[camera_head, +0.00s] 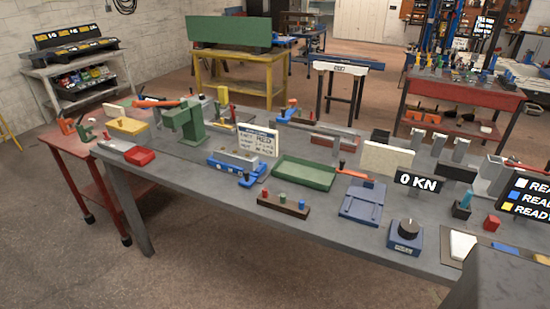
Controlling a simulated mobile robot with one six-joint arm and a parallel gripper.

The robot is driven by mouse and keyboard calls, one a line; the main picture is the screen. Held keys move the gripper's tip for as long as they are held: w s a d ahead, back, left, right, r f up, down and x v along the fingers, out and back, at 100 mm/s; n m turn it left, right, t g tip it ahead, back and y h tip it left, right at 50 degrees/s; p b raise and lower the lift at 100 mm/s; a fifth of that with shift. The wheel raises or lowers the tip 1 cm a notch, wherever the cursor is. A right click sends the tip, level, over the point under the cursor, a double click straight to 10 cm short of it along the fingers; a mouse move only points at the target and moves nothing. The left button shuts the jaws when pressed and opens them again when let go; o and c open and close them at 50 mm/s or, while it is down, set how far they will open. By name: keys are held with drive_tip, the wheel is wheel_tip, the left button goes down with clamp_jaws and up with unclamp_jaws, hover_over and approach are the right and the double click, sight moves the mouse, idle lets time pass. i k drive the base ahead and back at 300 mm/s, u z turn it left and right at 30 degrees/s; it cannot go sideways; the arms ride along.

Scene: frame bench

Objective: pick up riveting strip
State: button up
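I cannot tell for sure which piece is the riveting strip. A long narrow grey and brown strip (318,130) lies along the back of the grey bench. A grey bar (235,157) sits on a blue fixture (222,167) left of the middle. A short dark strip with red, green and blue knobs (283,206) lies near the front edge. My gripper is not in view.
The grey bench (330,228) also holds a green press (186,120), a green tray (303,173), a blue plate fixture (362,202), a dial box (405,236) and a "0 KN" display (417,181). Its front left part is mostly clear.

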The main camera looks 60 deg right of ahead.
sight(249, 162)
drive_tip(key=z, duration=0.3)
drive_tip(key=k, duration=1.25)
drive_tip(key=u, duration=0.05)
drive_tip(key=i, duration=0.9)
drive_tip(key=z, duration=0.05)
